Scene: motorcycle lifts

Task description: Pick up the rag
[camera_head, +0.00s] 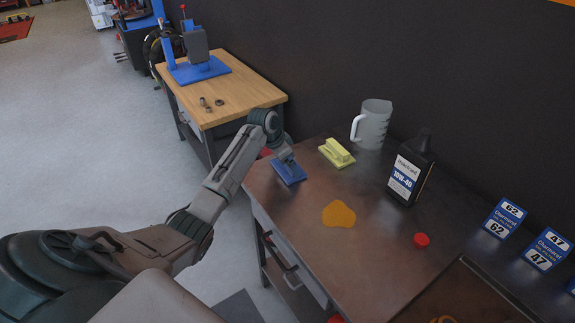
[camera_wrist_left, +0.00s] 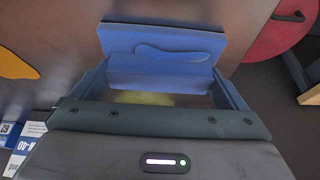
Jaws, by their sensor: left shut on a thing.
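A blue rag-like pad (camera_head: 290,173) with a raised block on top is at the left end of the brown workbench (camera_head: 290,215). My left gripper (camera_head: 284,156) is over it and shut on its raised part. In the left wrist view the blue pad (camera_wrist_left: 165,42) lies across the space between my two fingers (camera_wrist_left: 163,82). I cannot tell whether it touches the bench or is just above it. A similar yellow pad (camera_head: 337,153) lies on the bench to its right, apart from it. My right gripper is not in view.
An orange puddle (camera_head: 339,214) lies mid-bench. A clear jug (camera_head: 372,125) and a black oil bottle (camera_head: 411,175) stand behind it. A red cap (camera_head: 421,240), blue-and-white boxes (camera_head: 505,218) and a dark tray (camera_head: 470,290) are at the right. A wooden-topped table (camera_head: 240,90) stands beyond.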

